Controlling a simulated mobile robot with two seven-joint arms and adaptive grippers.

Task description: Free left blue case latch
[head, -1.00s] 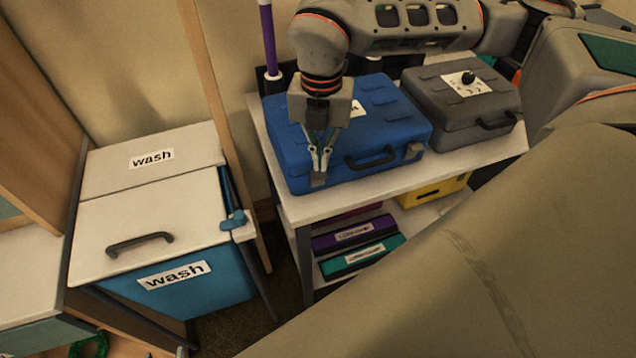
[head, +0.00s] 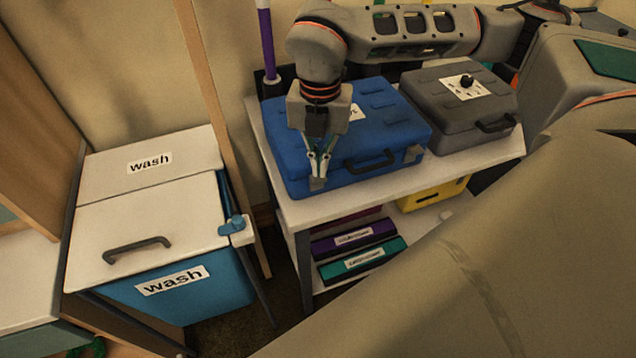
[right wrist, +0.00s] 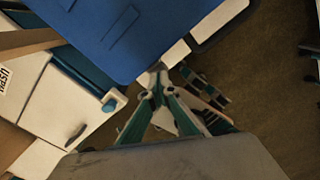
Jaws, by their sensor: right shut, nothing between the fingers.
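The blue case (head: 375,123) lies closed on the white shelf top, with a dark handle (head: 371,162) on its front. Its left latch (head: 318,184) is a small grey piece at the front left, just below my right fingertips. The right latch (head: 412,153) is grey and sits right of the handle. My right gripper (head: 318,174) points down in front of the case, shut and empty, its tips at or very near the left latch; contact is unclear. In the right wrist view the fingertips (right wrist: 160,78) are beside the blue case's edge (right wrist: 130,50). My left gripper is out of view.
A grey case (head: 455,105) stands right of the blue one on the white shelf unit (head: 340,200). Purple (head: 350,238) and teal boxes (head: 362,258) lie below. A white-lidded wash bin (head: 150,220) stands left, beside a wooden post (head: 222,130).

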